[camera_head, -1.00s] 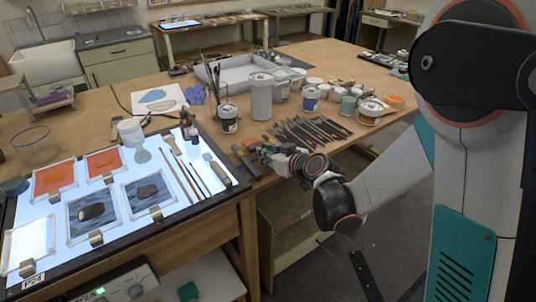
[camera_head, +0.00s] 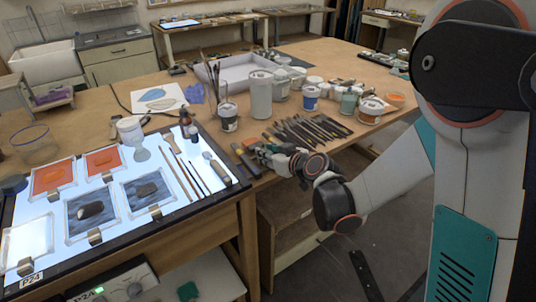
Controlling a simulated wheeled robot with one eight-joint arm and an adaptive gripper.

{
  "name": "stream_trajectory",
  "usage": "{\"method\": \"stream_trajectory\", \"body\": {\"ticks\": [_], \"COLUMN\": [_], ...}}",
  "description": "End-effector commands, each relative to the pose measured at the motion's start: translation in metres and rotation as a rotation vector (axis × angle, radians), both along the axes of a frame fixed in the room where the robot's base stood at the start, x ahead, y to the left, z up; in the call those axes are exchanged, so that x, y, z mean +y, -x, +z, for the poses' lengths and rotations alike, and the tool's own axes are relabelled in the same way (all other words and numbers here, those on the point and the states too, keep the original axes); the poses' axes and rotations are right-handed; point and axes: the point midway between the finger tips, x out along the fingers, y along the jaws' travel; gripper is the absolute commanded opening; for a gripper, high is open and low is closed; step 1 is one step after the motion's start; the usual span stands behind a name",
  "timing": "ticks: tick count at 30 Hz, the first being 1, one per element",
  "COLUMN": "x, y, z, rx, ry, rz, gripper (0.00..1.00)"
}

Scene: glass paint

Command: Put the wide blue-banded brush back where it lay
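My gripper (camera_head: 262,154) is low over the front edge of the wooden table, just right of the light panel. Its fingers are small and partly hidden, so I cannot tell whether they are open or shut. Dark bar-like pieces (camera_head: 248,164) lie by its tip; I cannot tell whether it touches or holds one. A wide pale brush (camera_head: 173,145) lies on the lit panel (camera_head: 155,217), beside thin brushes (camera_head: 186,178) and a wood-handled tool (camera_head: 217,168). No blue band can be made out on any brush at this size.
A row of dark tools (camera_head: 308,130) lies just behind my gripper. Paint pots (camera_head: 370,111), a white canister (camera_head: 261,96) and a jar of brushes (camera_head: 228,116) stand behind. Framed glass pieces (camera_head: 91,212) cover the panel's left. A glass bowl (camera_head: 32,144) stands far left.

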Motion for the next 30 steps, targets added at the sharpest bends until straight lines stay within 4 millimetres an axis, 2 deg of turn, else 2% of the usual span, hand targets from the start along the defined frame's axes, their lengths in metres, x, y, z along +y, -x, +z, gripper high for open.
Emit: {"method": "stream_trajectory", "body": {"ticks": [14,17,30], "x": [-0.003,-0.009,-0.050], "y": [0.004,0.012,0.072], "z": [0.002,0.007,0.037], "rx": [0.000,0.000,0.000], "ry": [0.000,0.000,0.000], "rz": [-0.001,-0.001,-0.002], "gripper": [0.41,0.41,0.41]}}
